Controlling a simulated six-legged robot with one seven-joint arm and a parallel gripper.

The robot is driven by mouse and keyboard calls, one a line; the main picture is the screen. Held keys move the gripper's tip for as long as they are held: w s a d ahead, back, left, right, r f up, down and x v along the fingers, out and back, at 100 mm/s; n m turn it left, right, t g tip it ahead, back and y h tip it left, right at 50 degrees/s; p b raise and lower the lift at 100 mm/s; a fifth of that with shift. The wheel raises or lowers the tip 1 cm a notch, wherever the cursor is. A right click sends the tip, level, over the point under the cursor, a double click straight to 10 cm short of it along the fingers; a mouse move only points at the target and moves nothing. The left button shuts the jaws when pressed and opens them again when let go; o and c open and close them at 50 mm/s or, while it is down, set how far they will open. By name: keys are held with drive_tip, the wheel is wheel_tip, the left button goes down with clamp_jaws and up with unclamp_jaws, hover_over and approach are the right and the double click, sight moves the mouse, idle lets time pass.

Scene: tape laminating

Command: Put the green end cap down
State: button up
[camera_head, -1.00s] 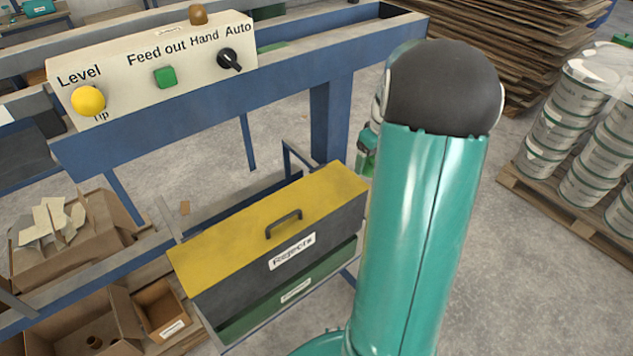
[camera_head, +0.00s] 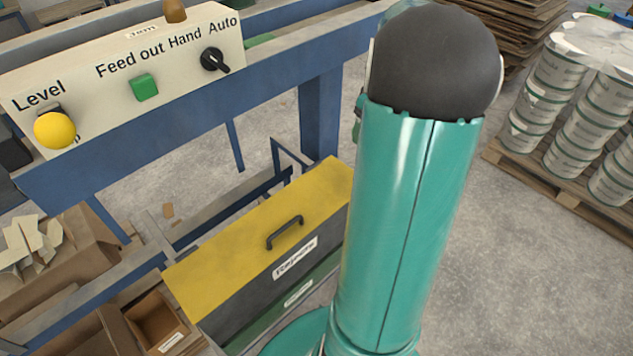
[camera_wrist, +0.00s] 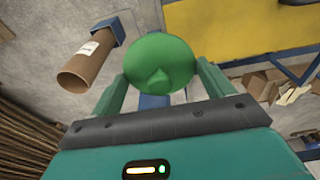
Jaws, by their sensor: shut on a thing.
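In the head view my own arm hides the cap and almost all of the gripper.
A reject box with a yellow lid (camera_head: 253,244) stands below a blue frame (camera_head: 320,115). A control panel (camera_head: 110,85) is on the left. A brown cardboard tube (camera_wrist: 88,68) shows in the wrist view. Stacked buckets (camera_head: 570,120) stand on a pallet at right.

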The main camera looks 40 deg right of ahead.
drive_tip(key=w+a+f, duration=0.2)
drive_tip(key=a+f, duration=0.2)
drive_tip(key=a, duration=0.4)
hover_over(319, 187)
drive_tip(key=d, duration=0.1)
drive_tip(key=f, duration=0.4)
drive_tip(key=shift+s+f, duration=0.4)
drive_tip(key=shift+a+f, duration=0.1)
drive_tip(key=shift+f, duration=0.1)
drive_tip(key=shift+w+a+f, duration=0.1)
drive_tip(key=shift+a+f, duration=0.1)
drive_tip(key=shift+f, duration=0.75)
drive_tip(key=shift+w+a+f, duration=0.1)
drive_tip(key=shift+a+f, duration=0.05)
drive_tip(key=shift+f, duration=0.8)
drive_tip(key=shift+f, duration=0.15)
drive_tip(key=o, duration=0.9)
